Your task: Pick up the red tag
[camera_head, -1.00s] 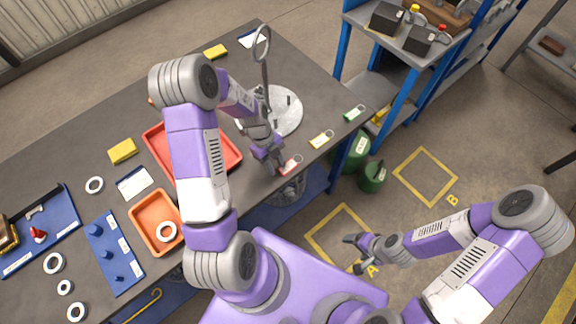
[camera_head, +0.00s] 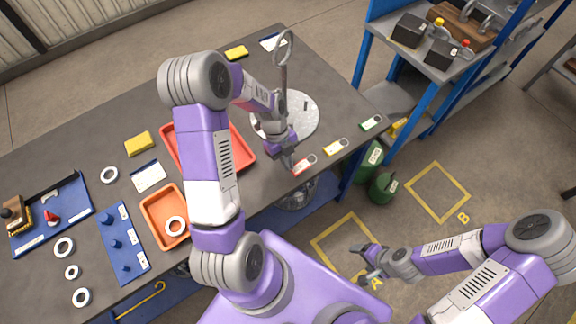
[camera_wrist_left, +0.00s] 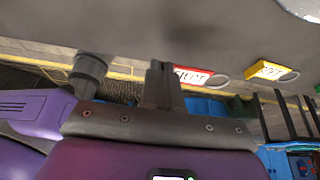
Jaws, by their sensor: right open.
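The red tag (camera_head: 304,165), with a white label and a ring at its right end, lies flat near the front edge of the dark workbench (camera_head: 240,105). My left gripper (camera_head: 289,163) is at the tag's left end, low over the bench; I cannot tell if it touches. In the left wrist view the two fingers (camera_wrist_left: 125,82) stand apart with nothing between them. The red tag (camera_wrist_left: 192,76) shows just right of the right finger, which hides its left end. My right gripper (camera_head: 370,263) is open and empty, out over the floor.
A yellow tag (camera_head: 335,147) and a green tag (camera_head: 371,123) lie to the right along the bench edge. A round metal plate (camera_head: 302,120) with an upright ringed rod is behind the gripper. A red tray (camera_head: 245,150) is to the left. A blue shelf (camera_head: 372,52) stands right.

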